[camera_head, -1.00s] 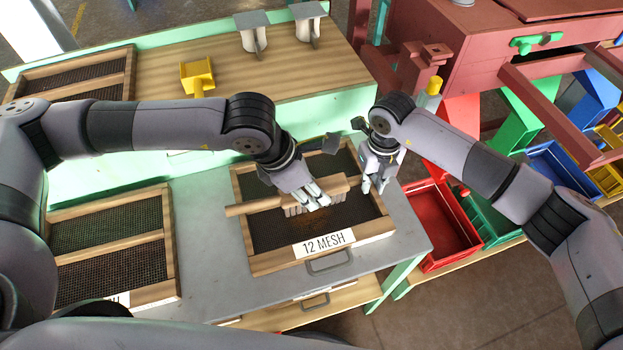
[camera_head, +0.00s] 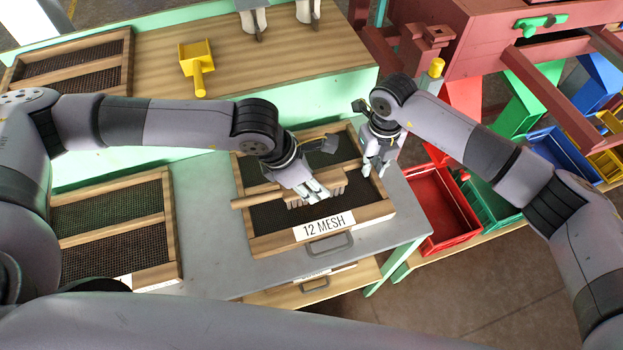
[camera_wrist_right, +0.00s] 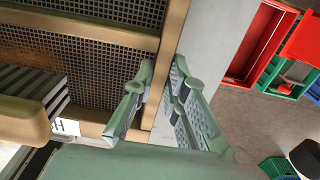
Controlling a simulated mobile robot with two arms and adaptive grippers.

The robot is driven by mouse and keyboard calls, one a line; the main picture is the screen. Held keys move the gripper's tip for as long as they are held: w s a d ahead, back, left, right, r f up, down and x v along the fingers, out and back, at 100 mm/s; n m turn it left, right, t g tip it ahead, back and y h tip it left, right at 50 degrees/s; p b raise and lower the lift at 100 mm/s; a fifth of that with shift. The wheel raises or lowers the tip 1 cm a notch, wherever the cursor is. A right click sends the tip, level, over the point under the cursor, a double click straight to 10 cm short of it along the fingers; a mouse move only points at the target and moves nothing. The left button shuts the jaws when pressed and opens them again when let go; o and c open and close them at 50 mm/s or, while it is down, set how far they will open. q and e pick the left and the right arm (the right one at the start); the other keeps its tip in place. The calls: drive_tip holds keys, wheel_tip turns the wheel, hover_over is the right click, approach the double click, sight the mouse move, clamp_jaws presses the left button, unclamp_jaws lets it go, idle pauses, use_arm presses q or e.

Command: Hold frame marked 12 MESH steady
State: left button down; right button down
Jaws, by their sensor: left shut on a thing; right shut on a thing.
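The wooden sieve frame (camera_head: 375,211) with dark mesh and a white "12 MESH" label (camera_head: 323,225) lies on the grey bench top. My right gripper (camera_head: 373,169) is shut on the frame's right wooden rail. In the right wrist view its fingers (camera_wrist_right: 160,100) straddle that rail (camera_wrist_right: 168,60). My left gripper (camera_head: 322,193) is shut on a brush (camera_head: 258,199) with a wooden handle and pale bristles. The brush lies across the frame, its bristles over the mesh. The brush handle (camera_wrist_right: 20,118) also shows in the right wrist view. Whether the bristles touch the mesh is unclear.
Another mesh frame (camera_head: 110,227) lies on the bench at left. A yellow scoop (camera_head: 196,60) and a further frame (camera_head: 75,65) are on the raised wooden shelf. Red (camera_head: 438,205) and green (camera_head: 490,200) bins stand right of the bench.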

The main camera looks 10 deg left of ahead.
use_arm(q)
drive_tip(key=shift+f, duration=1.45)
idle(0.3)
drive_tip(key=shift+w+a+r, duration=0.1)
drive_tip(key=shift+w+a, duration=0.2)
drive_tip(key=shift+w, duration=0.3)
drive_tip(key=shift+w+a+r, duration=0.1)
drive_tip(key=shift+w+a, duration=0.2)
drive_tip(key=shift+w, duration=0.25)
drive_tip(key=shift+f, duration=0.1)
drive_tip(key=shift+s+d+f, duration=0.1)
drive_tip(key=shift+s+d, duration=0.3)
drive_tip(key=shift+s, duration=0.35)
drive_tip(key=shift+s+d, duration=0.4)
drive_tip(key=shift+s, duration=0.4)
drive_tip(key=shift+s+d+f, duration=0.1)
drive_tip(key=shift+s+d, duration=0.3)
drive_tip(key=shift+s, duration=0.35)
